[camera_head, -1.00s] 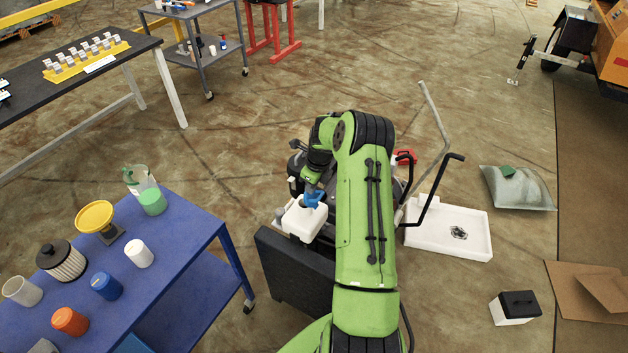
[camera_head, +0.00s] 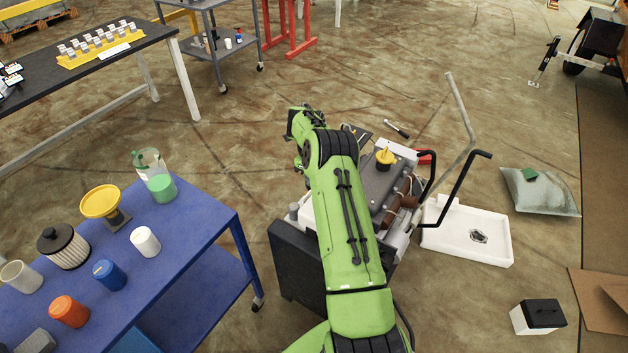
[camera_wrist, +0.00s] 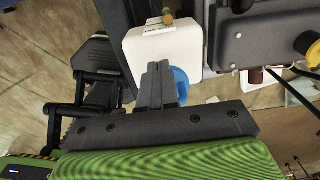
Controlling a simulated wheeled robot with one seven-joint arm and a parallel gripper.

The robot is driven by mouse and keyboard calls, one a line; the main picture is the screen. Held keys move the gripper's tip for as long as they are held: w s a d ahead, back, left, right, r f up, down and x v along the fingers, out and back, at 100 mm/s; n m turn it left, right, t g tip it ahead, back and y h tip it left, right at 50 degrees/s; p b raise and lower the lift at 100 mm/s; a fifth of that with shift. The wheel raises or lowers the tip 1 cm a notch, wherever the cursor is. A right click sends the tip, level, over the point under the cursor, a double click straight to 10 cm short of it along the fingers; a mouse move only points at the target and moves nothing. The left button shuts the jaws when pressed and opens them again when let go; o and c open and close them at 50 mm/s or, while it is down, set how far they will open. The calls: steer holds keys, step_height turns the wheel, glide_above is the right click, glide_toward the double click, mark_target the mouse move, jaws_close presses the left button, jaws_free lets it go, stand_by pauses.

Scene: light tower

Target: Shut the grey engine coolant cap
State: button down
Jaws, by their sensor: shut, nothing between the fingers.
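My gripper (camera_wrist: 158,82) shows in the wrist view with its grey fingers together and nothing between them. The fingers overlap a white tank (camera_wrist: 170,50) and partly cover a round blue part (camera_wrist: 182,85) at its lower edge. I cannot tell whether the fingers touch either. A small grey cylinder (camera_head: 293,211) stands left of my arm in the head view; I cannot tell whether it is the grey coolant cap. My arm hides the fingers and most of the tank in the head view.
The grey engine cover (camera_head: 385,180) with a yellow-topped cap (camera_head: 385,156) lies right of my arm. Black bent handles (camera_head: 455,185) and a white tray (camera_head: 470,237) stand further right. A blue cart (camera_head: 190,235) with bottles and a filter stands left.

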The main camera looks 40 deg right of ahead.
steer(key=shift+w+a+f+b, duration=0.1)
steer(key=shift+w+f+b, duration=0.15)
steer(key=shift+f+b, duration=0.25)
steer(key=shift+f, duration=0.15)
